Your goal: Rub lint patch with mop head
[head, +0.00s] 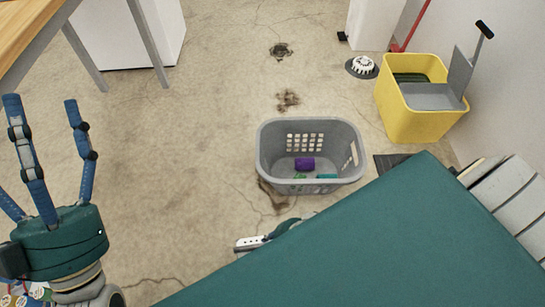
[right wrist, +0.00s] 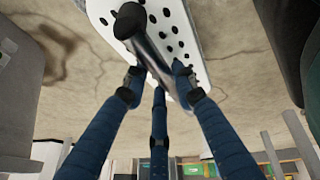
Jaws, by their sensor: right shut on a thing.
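My right gripper (right wrist: 157,80) is shut on the dark handle (right wrist: 150,50) of the mop in the right wrist view. The white mop head (right wrist: 175,25) with dark holes lies beyond the fingers, close to the floor. In the head view a white end that looks like the mop head (head: 250,243) shows past the green slab, which hides the right gripper. Fuzzy patches lie on the floor: a dark grey one (head: 281,50) and a brown one (head: 288,100); I cannot tell which is lint. My left gripper (head: 45,110) is open and empty.
A grey basket (head: 312,188) with small coloured items stands mid-floor, with a brown stain (head: 272,195) beside it. A yellow mop bucket (head: 410,125) stands right of it. A wooden table (head: 25,35) is at upper left.

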